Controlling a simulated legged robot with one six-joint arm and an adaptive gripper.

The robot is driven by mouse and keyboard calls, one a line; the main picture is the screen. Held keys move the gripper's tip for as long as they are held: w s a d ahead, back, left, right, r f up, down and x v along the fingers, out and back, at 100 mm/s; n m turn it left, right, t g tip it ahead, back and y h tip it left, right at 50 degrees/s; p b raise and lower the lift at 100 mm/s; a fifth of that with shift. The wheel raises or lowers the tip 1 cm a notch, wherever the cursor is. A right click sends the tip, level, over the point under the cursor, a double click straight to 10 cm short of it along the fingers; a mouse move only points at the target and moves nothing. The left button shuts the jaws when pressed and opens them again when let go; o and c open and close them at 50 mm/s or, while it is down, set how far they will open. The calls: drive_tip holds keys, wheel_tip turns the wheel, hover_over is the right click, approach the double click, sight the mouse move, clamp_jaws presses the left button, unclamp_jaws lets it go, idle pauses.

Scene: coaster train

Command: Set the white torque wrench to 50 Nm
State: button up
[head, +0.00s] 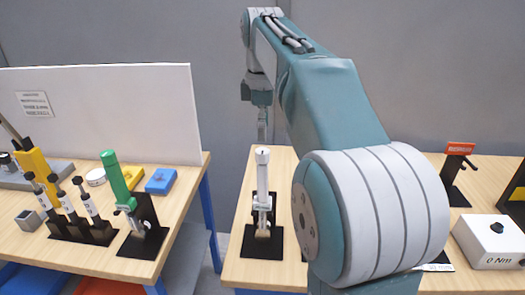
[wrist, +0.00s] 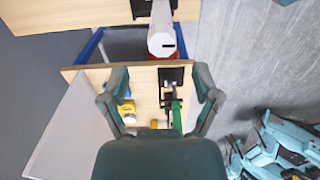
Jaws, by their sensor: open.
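The white torque wrench (head: 262,182) stands upright in a black stand on the near edge of the right table. Its white round top with a dark slot shows from above in the wrist view (wrist: 161,40). My gripper (head: 262,135) points down in the head view, seen just above the wrench's top; the depth gap is hard to judge. In the wrist view my gripper (wrist: 160,72) is open and empty, its two fingers wide apart, with the wrench top beyond the fingertips. The wrench's scale setting cannot be read.
A white box (head: 490,243) reading "0 Nm" sits at the right. The left table (head: 80,250) holds a green wrench (head: 116,180), several small screwdrivers and a white panel (head: 110,115). A gap separates the tables.

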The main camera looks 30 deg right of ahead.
sight(262, 151)
drive_tip(key=f, duration=0.5)
drive_tip(key=shift+a+f, duration=0.1)
drive_tip(key=shift+a, duration=0.15)
drive_tip(key=shift+d+f, duration=0.25)
drive_tip(key=shift+f, duration=0.2)
drive_tip(key=shift+a, duration=0.15)
clamp_jaws()
